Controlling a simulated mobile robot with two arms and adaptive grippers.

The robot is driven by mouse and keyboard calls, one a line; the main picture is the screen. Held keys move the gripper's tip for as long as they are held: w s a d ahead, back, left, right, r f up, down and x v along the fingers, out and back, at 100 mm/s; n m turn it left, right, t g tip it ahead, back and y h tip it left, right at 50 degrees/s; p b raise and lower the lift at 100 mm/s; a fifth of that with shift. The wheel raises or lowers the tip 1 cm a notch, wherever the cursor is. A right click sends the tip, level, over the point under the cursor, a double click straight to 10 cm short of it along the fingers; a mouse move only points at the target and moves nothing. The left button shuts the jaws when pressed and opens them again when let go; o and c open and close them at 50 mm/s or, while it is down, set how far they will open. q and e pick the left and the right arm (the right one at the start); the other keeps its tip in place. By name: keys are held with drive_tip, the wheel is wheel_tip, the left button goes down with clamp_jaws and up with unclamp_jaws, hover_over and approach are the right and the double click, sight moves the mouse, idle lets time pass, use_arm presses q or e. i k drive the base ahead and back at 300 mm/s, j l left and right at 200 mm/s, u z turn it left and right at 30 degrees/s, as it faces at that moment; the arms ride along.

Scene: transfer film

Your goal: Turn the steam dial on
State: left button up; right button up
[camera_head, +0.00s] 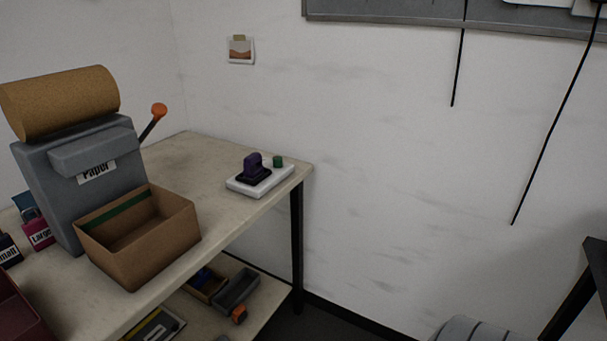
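No part that I can surely tell as the steam dial shows. A small dark purple device (254,168), shaped like a small press or iron, stands on a white base (263,184) near the table's far right corner. A small green knob-like piece (278,161) stands at the back right of the same base; I cannot tell if it turns or how it is set. Neither of my grippers is in view, and nothing touches the device or the base.
The table (225,212) holds a grey machine labelled "Paper" (75,170) with a brown roll (62,102) and orange-tipped lever (159,110). An open cardboard box (145,255) stands before it. A lower shelf holds small bins (237,287). The tabletop around the white base is clear.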

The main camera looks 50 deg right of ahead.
sight(278, 161)
drive_tip(key=z, duration=1.25)
drive_tip(key=i+l+u, duration=0.3)
drive_tip(key=i+u, duration=0.15)
drive_tip(key=i, duration=0.1)
